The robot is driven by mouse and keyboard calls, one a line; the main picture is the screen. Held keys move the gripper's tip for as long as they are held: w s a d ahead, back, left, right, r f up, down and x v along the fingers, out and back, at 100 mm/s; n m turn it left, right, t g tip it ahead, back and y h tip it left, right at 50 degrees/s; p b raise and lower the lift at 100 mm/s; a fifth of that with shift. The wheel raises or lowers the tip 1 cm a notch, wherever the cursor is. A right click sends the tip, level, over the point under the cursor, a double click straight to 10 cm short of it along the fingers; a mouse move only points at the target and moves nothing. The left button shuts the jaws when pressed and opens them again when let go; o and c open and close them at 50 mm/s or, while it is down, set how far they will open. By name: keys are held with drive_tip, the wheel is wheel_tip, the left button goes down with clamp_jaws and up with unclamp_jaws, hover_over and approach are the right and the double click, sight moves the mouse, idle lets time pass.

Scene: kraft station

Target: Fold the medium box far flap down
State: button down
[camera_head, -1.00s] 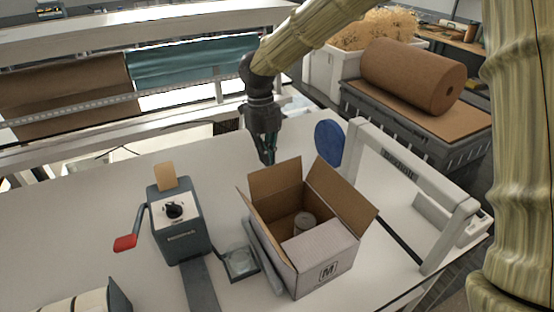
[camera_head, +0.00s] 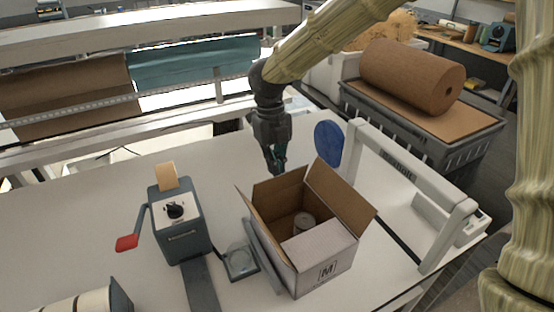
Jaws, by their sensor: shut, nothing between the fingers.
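The medium box (camera_head: 326,274) is a cardboard carton with an "M" on its near side, standing on the white table. Its far flap (camera_head: 281,190) stands up and leans a little inward over the opening. The left flap (camera_head: 262,232) and right flap (camera_head: 341,193) stand up and splay outward. The near flap (camera_head: 318,242) lies folded inward, white face up. A small round item (camera_head: 304,221) sits inside the box. My gripper (camera_head: 278,169) is shut and empty, pointing down at the far flap's top edge, seemingly against its outer side; exact contact is unclear.
A grey dispenser (camera_head: 181,229) with a red-tipped crank stands left of the box, with a small dark-framed scale (camera_head: 240,262) between them. A white frame (camera_head: 400,180) and a blue disc (camera_head: 328,143) stand close on the right.

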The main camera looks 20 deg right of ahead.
drive_tip(key=shift+s+d, duration=0.1)
drive_tip(key=shift+s, duration=0.55)
drive_tip(key=shift+s+d+f+p, duration=0.1)
drive_tip(key=shift+s+d+f, duration=0.05)
drive_tip(key=shift+s, duration=0.45)
drive_tip(key=shift+s+d+f+p, duration=0.1)
drive_tip(key=shift+s+d+f, duration=0.1)
drive_tip(key=shift+s, duration=0.45)
drive_tip(key=shift+s+d+f+p, duration=0.1)
drive_tip(key=shift+s+f, duration=0.05)
drive_tip(key=shift+s, duration=0.45)
drive_tip(key=shift+f, duration=0.15)
drive_tip(key=shift+s+d+f, duration=0.1)
drive_tip(key=shift+s+f, duration=0.35)
drive_tip(key=shift+f, duration=0.3)
drive_tip(key=shift+f+b, duration=0.3)
drive_tip(key=shift+f, duration=0.55)
